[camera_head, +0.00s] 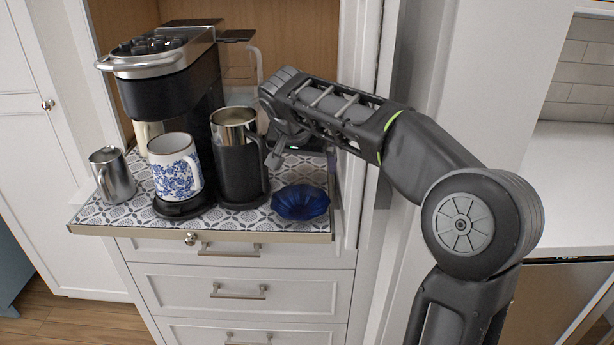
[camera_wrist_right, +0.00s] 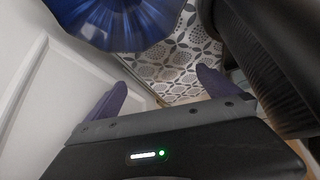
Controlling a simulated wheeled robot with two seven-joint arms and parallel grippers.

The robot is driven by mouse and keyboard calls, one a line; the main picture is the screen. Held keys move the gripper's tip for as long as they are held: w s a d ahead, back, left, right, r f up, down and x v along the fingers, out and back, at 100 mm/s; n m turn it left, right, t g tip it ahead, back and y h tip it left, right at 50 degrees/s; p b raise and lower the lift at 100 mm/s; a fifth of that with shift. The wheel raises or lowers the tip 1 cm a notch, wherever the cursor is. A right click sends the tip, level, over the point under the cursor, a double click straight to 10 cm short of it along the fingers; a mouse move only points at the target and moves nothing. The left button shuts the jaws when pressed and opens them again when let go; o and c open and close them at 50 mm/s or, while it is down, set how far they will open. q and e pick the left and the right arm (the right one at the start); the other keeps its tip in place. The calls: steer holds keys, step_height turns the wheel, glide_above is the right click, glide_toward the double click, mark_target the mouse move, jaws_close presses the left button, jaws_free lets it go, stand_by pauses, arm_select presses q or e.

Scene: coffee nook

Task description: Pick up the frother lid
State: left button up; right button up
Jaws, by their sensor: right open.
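The black frother (camera_head: 240,160) stands upright on the patterned pull-out shelf, with a shiny metal top (camera_head: 234,117) and a handle on its right side. I cannot make out a separate frother lid in either view. My right gripper (camera_head: 276,150) is just right of and behind the frother, partly hidden by its own body. In the right wrist view, its purple fingers (camera_wrist_right: 163,96) are spread with nothing between them. A dark ribbed body, likely the frother (camera_wrist_right: 265,60), is close on the right there. My left gripper is not in view.
A blue fluted bowl (camera_head: 300,202) sits at the shelf's front right; it also shows in the wrist view (camera_wrist_right: 120,18). A floral mug (camera_head: 175,168) on a black base, a steel pitcher (camera_head: 113,176) and a coffee machine (camera_head: 165,90) crowd the left. A cabinet side wall bounds the right.

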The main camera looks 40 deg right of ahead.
mark_target(307, 169)
steer(key=x, duration=0.3)
steer(key=shift+f, duration=0.15)
stand_by(0.4)
steer(key=c, duration=1.3)
